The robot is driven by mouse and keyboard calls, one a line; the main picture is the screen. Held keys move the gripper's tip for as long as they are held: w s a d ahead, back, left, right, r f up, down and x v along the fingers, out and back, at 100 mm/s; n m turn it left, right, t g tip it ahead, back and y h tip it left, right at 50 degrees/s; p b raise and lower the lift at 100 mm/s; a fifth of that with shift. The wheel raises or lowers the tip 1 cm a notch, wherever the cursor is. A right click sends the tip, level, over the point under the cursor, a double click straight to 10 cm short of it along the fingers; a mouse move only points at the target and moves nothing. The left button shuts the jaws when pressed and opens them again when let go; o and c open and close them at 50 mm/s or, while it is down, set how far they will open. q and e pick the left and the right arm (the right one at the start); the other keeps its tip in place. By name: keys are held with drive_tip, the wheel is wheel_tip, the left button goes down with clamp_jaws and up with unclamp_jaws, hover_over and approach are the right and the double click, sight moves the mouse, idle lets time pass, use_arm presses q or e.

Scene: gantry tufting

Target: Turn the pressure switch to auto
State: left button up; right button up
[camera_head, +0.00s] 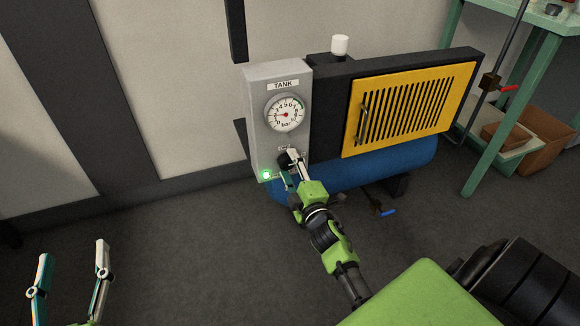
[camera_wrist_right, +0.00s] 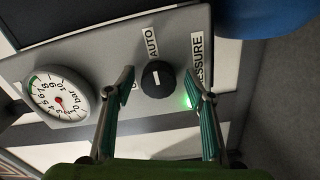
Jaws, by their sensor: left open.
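The pressure switch is a round black knob (camera_wrist_right: 158,80) on the grey panel, and it also shows in the head view (camera_head: 284,159). Another label left of the knob is mostly hidden by a finger. My right gripper (camera_head: 288,170) is at the panel, its fingers apart on either side of the knob; contact is not visible. My left gripper (camera_head: 70,268) is open and empty, low at the left, far from the panel.
A round gauge (camera_head: 286,113) sits above the knob, and a green lamp (camera_head: 265,174) glows below it. A yellow grille (camera_head: 408,105) and blue tank (camera_head: 375,170) stand to the right. A green table (camera_head: 493,150) stands far right.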

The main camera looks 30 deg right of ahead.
drive_tip(key=v, duration=1.2)
idle(0.5)
